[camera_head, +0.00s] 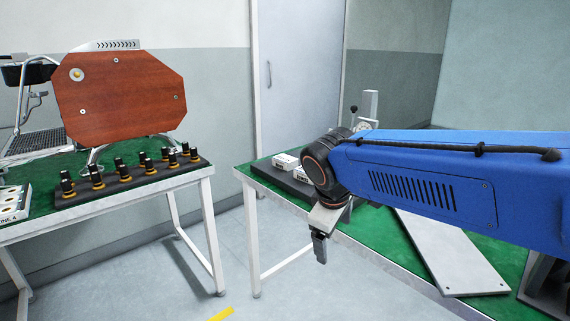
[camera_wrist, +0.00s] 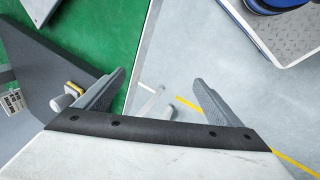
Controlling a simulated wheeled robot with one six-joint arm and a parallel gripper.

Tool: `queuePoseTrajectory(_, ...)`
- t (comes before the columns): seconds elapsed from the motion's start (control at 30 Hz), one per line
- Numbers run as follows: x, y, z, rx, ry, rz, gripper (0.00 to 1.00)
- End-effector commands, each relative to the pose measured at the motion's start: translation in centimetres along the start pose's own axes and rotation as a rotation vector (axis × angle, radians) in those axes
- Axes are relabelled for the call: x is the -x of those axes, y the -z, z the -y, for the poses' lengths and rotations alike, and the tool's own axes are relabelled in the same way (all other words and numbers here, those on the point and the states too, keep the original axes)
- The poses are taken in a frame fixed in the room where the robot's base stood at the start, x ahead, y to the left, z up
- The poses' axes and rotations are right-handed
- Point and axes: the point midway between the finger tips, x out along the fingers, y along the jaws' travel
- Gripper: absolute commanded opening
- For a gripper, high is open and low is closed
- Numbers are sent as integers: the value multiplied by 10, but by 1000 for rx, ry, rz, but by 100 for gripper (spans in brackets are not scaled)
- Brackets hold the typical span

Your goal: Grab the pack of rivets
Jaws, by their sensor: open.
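Two small pale packs stand on a dark base on the right-hand green table. The rear pack (camera_head: 285,161) shows fully, while the front pack (camera_head: 301,175) is partly hidden by my arm. I cannot read their print, so I cannot tell whether either is the pack of rivets. A white printed pack (camera_head: 12,207) also stands at the left edge of the left table. My gripper (camera_head: 319,248) points down near the right table's front edge, apart from the packs. In the wrist view, my gripper (camera_wrist: 160,78) is open, with nothing between its fingers.
The left table (camera_head: 130,198) carries a rack (camera_head: 130,183) of black-and-yellow knobs and a red-brown wooden panel (camera_head: 118,98). A pale metal plate (camera_head: 452,255) lies on the right table (camera_head: 395,248). Grey floor (camera_head: 225,240) lies open between the tables.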

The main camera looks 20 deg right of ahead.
Motion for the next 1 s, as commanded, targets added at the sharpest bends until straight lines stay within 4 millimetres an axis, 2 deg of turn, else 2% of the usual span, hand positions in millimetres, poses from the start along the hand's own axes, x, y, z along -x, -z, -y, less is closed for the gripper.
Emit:
queuePoseTrajectory(0.03,0,13,-10,65,-19,24,88)
queuePoseTrajectory(0.2,1,52,-43,293,-93,112,88)
queuePoseTrajectory(0.37,1,95,-72,503,-162,200,88)
queuePoseTrajectory(0.5,1,136,-93,681,-220,282,88)
queuePoseTrajectory(0.73,-1,213,-119,963,-316,430,88)
queuePoseTrajectory(1.0,-4,308,-131,1259,-424,621,88)
